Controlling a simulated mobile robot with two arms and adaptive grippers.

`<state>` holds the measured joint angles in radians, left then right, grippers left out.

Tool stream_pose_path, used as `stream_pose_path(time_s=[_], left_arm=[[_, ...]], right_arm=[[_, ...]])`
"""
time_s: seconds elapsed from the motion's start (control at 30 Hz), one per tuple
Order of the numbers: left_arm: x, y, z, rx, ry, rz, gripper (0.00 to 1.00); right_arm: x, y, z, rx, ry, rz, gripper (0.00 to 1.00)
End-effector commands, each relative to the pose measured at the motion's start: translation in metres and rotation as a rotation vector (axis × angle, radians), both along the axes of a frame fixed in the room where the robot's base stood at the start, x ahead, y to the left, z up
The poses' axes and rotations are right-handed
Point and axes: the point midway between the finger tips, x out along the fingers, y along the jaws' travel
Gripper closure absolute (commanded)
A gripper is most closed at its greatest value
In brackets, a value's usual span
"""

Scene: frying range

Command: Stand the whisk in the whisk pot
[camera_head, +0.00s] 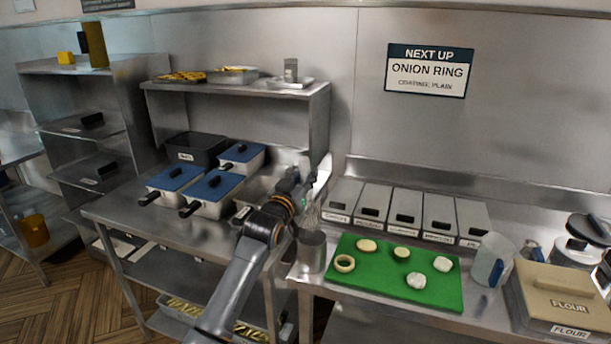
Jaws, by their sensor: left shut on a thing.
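My left gripper (318,190) is shut on the whisk (310,215) near the middle of the view, at the left end of the front counter. The whisk's thin wires hang below the fingers; its handle is mostly hidden by the gripper. The whisk pot (311,252), a grey metal cylinder, stands on the counter just below the wires, beside the green board. The wires look close to or at its rim; I cannot tell whether they are inside it. Dark and white parts at the right edge (604,272) may be my right gripper, cut off by the frame.
A green board (390,290) with several rings and pieces lies right of the pot. Lidded bins (405,207) line the wall behind. A clear jug (490,258) and flour box (560,292) stand right. Blue-lidded pans (215,190) sit on the left counter.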

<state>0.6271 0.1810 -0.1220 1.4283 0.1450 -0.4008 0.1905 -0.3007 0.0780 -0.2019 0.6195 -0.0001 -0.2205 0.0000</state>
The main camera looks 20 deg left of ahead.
Motion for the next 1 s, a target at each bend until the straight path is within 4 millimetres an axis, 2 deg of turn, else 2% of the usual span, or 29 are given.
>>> stream_pose_path(time_s=[0.07,0.8,1.0], left_arm=[[0.0,0.0,-0.013,0.0,-0.001,0.0,1.0],[0.0,0.0,-0.085,0.0,0.0,0.0,1.0],[0.0,0.0,-0.099,0.0,-0.001,-0.001,1.0]], right_arm=[[0.0,-0.003,-0.012,-0.003,0.0,0.0,0.6],[0.0,-0.004,-0.052,-0.005,-0.001,-0.001,0.6],[0.0,-0.003,-0.06,-0.004,-0.001,-0.001,0.6]])
